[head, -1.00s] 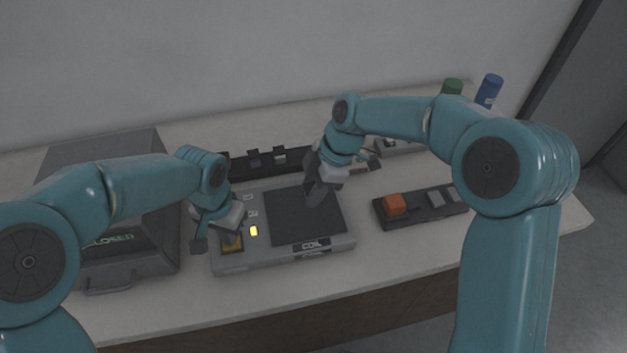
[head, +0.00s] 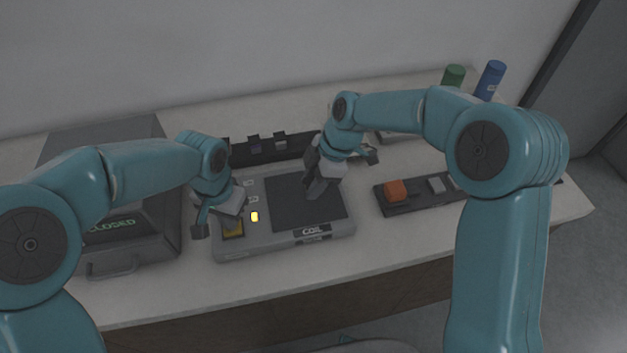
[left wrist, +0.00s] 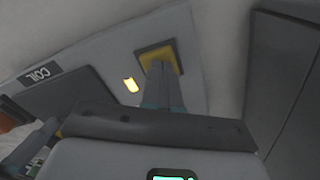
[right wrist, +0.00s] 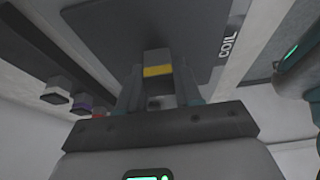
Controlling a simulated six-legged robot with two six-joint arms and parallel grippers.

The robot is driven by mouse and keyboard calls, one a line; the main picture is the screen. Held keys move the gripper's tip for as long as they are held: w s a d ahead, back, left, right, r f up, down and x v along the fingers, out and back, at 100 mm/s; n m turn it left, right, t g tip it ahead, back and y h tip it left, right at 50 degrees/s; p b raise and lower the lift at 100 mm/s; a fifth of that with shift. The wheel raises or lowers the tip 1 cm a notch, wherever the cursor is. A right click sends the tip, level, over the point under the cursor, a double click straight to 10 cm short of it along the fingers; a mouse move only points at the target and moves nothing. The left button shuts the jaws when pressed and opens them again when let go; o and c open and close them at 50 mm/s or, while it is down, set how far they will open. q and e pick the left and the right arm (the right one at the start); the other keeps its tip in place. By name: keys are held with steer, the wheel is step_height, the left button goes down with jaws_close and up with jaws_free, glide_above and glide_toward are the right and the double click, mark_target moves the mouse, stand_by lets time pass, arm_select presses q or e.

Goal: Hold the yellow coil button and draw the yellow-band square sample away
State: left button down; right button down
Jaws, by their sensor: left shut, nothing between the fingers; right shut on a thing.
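The yellow coil button (head: 233,229) is at the left front of the grey coil unit (head: 285,249). My left gripper (head: 233,219) is shut and empty, its tips on the button; the left wrist view shows the fingertips over the yellow square (left wrist: 170,56). A yellow light (head: 254,216) glows beside the button. My right gripper (head: 314,190) is shut on the yellow-band square sample (right wrist: 157,66), a dark block with a yellow band, over the dark plate (head: 285,208) of the unit. The sample is mostly hidden by the gripper in the head view; I cannot tell whether it touches the plate.
A grey box (head: 135,243) marked CLOSED stands left of the unit. A dark tray (head: 420,206) with an orange block (head: 396,190) lies to the right. A dark rack (head: 265,150) is behind. Green (head: 454,76) and blue (head: 491,80) cylinders stand at the back right.

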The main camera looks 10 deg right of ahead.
steer(key=shift+a, duration=0.2)
steer(key=shift+a, duration=0.75)
steer(key=shift+d, duration=0.25)
steer(key=shift+d, duration=1.8)
steer(key=v, duration=1.9)
steer(key=shift+d+r, duration=0.25)
stand_by(0.8)
